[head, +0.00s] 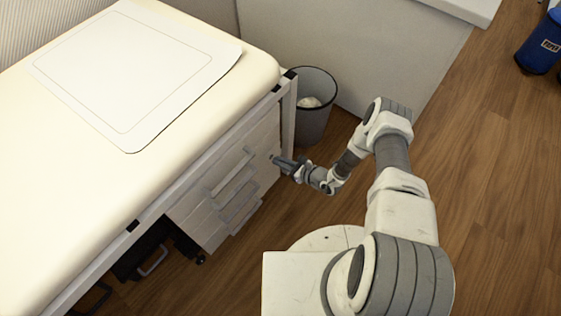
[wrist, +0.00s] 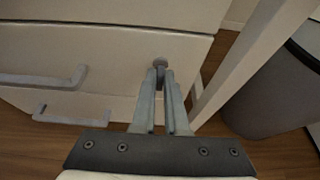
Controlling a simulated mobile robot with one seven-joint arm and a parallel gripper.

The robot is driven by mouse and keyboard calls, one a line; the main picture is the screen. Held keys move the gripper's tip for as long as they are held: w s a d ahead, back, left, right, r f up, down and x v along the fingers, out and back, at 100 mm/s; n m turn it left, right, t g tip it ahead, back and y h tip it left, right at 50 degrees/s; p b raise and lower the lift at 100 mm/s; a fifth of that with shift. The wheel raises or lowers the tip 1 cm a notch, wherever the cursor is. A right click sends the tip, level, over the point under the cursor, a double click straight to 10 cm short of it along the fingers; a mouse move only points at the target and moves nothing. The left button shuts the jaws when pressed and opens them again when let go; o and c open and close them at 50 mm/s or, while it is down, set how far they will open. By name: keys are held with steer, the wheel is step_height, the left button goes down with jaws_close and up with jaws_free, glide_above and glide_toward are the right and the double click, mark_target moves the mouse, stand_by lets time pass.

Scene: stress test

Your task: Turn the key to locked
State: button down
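A small round grey lock with its key (wrist: 161,62) sits on the pale front of the drawer cabinet (head: 212,205), near the top right corner. My gripper (wrist: 162,74) points straight at it, and its two fingers come nearly together at the tips, with the key's small grey part between them. The gripper appears shut on the key. The fingertips hide much of the key, and its turn angle cannot be read. In the head view my gripper (head: 277,160) reaches the cabinet front from the right.
Drawer handles (wrist: 45,79) stick out left of the lock. A table leg (wrist: 250,55) stands close on the right, with a grey waste bin (head: 313,122) beyond it. The cream tabletop (head: 225,55) with a white mat (head: 125,70) overhangs the cabinet. The wooden floor (head: 490,170) is open at right.

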steer(key=shift+f+b, duration=0.15)
steer(key=shift+b, duration=0.2)
steer(key=m+g+y+b, duration=0.1)
steer(key=m+y, duration=0.1)
steer(key=m, duration=0.2)
steer(key=m+g+y+b, duration=0.1)
steer(key=m+y, duration=0.1)
steer(key=m, duration=0.2)
steer(key=f+m+g+y+b, duration=0.1)
steer(key=m+y, duration=0.1)
steer(key=m, duration=0.3)
steer(key=shift+w+d+g, duration=0.3)
steer(key=shift+w+g, duration=0.05)
steer(key=shift+g, duration=0.05)
stand_by(0.4)
steer(key=shift+r+m+y, duration=0.1)
steer(key=shift+m+y, duration=0.2)
steer(key=c, duration=0.9)
jaws_free()
steer(key=shift+c, duration=0.2)
steer(key=shift+d, duration=0.1)
